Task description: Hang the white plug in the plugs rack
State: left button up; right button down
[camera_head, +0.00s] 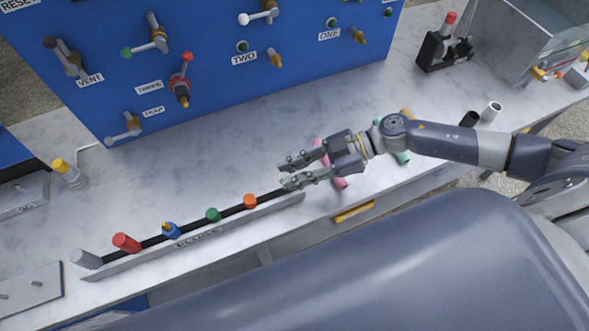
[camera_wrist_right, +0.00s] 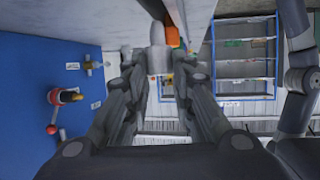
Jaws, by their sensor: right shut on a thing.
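My right gripper (camera_head: 285,176) is over the worktop, just above the right end of the plugs rack (camera_head: 190,240). In the wrist view its fingers (camera_wrist_right: 160,66) are closed around a pale cylinder, which looks like the white plug (camera_wrist_right: 157,36). The rack runs along the front edge and holds a grey-white plug (camera_head: 87,259), a red plug (camera_head: 126,243), a blue one (camera_head: 171,230), a green one (camera_head: 213,215) and an orange one (camera_head: 250,201). The orange plug also shows beside the held cylinder in the wrist view (camera_wrist_right: 172,36). My left gripper is not in view.
A blue panel (camera_head: 215,80) with valves stands behind the worktop. Pink (camera_head: 340,183), teal (camera_head: 403,158), black (camera_head: 469,118) and white (camera_head: 491,111) pieces lie around and right of my right arm. The worktop between panel and rack is clear.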

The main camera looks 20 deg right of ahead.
jog(key=shift+p, duration=0.5)
dwell(0.9)
jog(key=shift+p, duration=0.3)
jog(key=shift+f+b, duration=0.95)
jog(key=shift+f, duration=0.95)
jog(key=c, duration=1.3)
grip_release()
jog(key=shift+s+d+r, duration=0.1)
jog(key=shift+d, duration=0.25)
jog(key=v, duration=1.1)
